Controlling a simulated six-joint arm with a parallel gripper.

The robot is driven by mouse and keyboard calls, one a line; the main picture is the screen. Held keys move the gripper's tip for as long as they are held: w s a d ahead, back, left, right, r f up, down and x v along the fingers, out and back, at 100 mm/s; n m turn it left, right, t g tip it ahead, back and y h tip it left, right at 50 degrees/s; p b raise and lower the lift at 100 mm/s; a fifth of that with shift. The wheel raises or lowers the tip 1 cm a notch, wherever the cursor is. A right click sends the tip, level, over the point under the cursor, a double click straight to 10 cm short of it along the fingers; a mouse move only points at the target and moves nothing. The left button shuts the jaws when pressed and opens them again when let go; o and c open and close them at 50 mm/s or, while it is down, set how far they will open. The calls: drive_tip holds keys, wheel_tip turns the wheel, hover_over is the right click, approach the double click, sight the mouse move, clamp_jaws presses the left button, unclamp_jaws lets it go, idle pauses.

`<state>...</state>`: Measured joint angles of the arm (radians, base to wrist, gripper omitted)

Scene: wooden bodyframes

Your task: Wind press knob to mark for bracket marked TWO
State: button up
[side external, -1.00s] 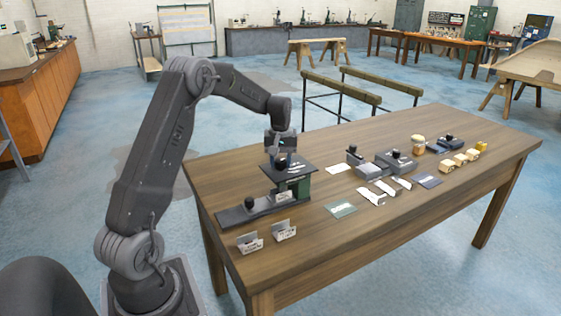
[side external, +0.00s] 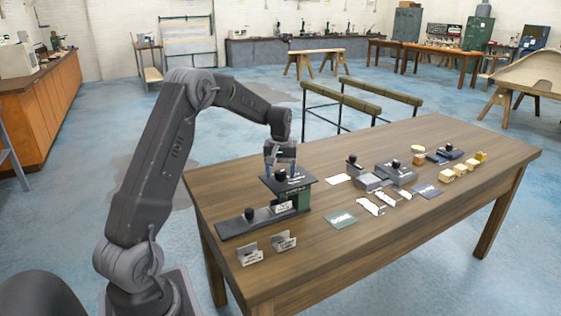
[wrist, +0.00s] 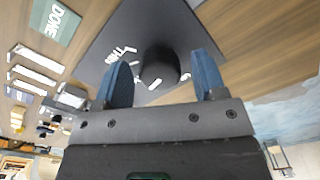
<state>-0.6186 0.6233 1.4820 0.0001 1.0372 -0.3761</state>
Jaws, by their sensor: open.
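The press is a green block with a dark top plate (side external: 298,182), standing at the left part of the table. A round black knob (side external: 281,174) sits on that plate; in the wrist view the knob (wrist: 159,66) has white markings (wrist: 120,54) around it on the plate. My gripper (side external: 281,165) is open just above the plate, and its blue fingers stand on both sides of the knob in the wrist view (wrist: 164,75), with visible gaps.
A dark slide with a black knob (side external: 249,215) extends left from the press. A green card marked DONE (side external: 341,219) lies to the right; it also shows in the wrist view (wrist: 55,20). Farther right are grey fixtures (side external: 390,172), pale plates and wooden blocks (side external: 460,169).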

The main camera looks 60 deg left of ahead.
sight(281, 171)
wheel_tip(281, 171, up, 14)
drive_tip(key=shift+f, duration=0.2)
idle(0.5)
drive_tip(key=s+d+r+m+t, duration=0.1)
drive_tip(key=s+d+r+m, duration=0.25)
drive_tip(key=d, duration=0.55)
drive_tip(key=s+d+r+m+t, duration=0.15)
drive_tip(key=s+d, duration=0.25)
drive_tip(key=d, duration=0.4)
drive_tip(key=s+d+f+m+t, duration=0.1)
drive_tip(key=s+d+f+m, duration=0.1)
drive_tip(key=s+d, duration=0.4)
drive_tip(key=s+d+f+m+t, duration=0.2)
drive_tip(key=s+d+m, duration=0.2)
drive_tip(key=s+d, duration=0.3)
drive_tip(key=s, duration=0.2)
drive_tip(key=shift+s+f, duration=0.35)
